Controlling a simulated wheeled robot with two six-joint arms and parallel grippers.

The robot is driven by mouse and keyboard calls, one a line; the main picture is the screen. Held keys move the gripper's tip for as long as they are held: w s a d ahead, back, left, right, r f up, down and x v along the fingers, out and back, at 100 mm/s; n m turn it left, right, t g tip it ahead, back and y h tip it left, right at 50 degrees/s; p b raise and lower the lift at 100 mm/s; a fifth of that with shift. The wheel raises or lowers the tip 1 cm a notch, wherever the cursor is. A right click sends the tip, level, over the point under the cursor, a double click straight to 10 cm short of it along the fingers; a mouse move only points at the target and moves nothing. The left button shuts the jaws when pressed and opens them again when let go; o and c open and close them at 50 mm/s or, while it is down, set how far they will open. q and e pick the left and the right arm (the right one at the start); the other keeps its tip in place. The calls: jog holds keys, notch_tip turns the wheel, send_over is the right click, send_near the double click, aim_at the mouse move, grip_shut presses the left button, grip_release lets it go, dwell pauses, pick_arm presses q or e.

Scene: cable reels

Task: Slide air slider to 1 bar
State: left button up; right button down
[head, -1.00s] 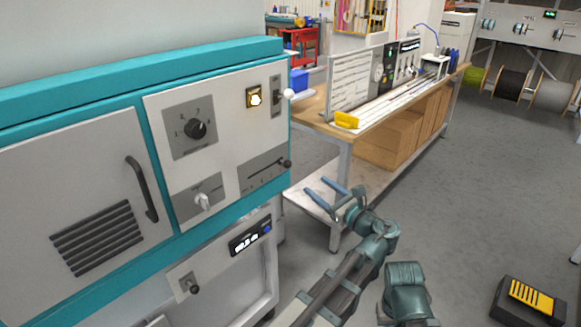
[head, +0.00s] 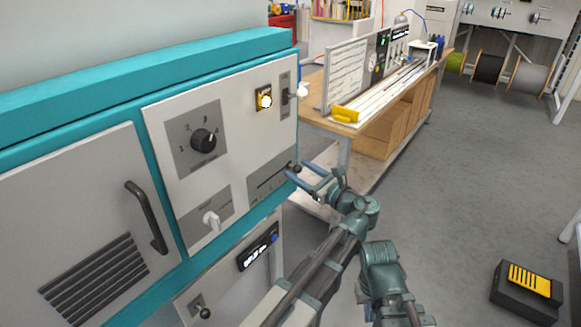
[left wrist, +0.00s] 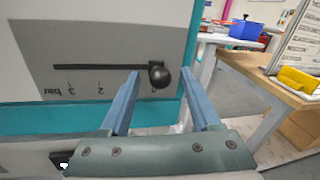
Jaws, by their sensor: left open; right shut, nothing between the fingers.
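The air slider is a dark slot in a grey plate (head: 270,175) on the white front of the teal machine, with a black ball knob (head: 295,168) at its right end. In the left wrist view the scale reads upside down, with 3 bar and 2 to the left, and the knob (left wrist: 159,77) stands at the opposite, right end of the slot (left wrist: 100,67). My left gripper (head: 300,174) is open. In the left wrist view its two blue fingertips (left wrist: 160,76) lie either side of the knob, with gaps visible. My right gripper is not in view.
A black rotary dial (head: 204,140), a white knob (head: 211,220), a lit button (head: 264,99) and a white-tipped lever (head: 302,90) share the machine front. A wooden workbench (head: 318,110) stands just behind my left gripper.

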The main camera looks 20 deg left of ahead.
pick_arm(q)
grip_shut()
dwell(0.3)
dwell(1.1)
